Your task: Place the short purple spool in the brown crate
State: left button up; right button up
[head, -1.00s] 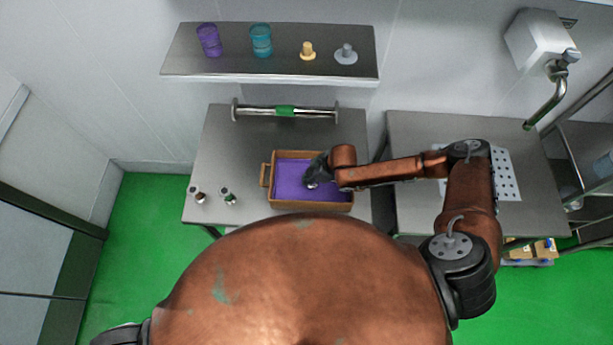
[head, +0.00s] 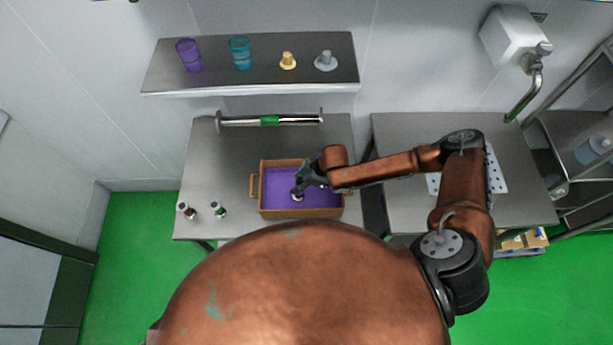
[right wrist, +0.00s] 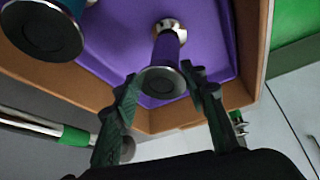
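The short purple spool (right wrist: 166,50), with metal flanges, stands in the brown crate (right wrist: 262,70) on its purple floor in the right wrist view. In the head view the crate (head: 255,190) sits on the left table, and a small pale flange of the spool (head: 296,196) shows inside it. My right gripper (right wrist: 160,95) is open, with a fingertip either side of the spool's near flange and small gaps between. In the head view the right gripper (head: 308,180) is over the crate and hides part of its inside. My left gripper is out of view.
A teal cylinder with a dark end (right wrist: 42,30) is close by in the right wrist view. A metal bar with a green band (head: 270,120) lies behind the crate. A shelf (head: 260,75) holds several items.

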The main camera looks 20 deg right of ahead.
jog(key=v, duration=0.9)
jog(key=shift+d+r+b, duration=0.25)
jog(key=shift+r+b, duration=0.05)
jog(key=shift+b, duration=0.1)
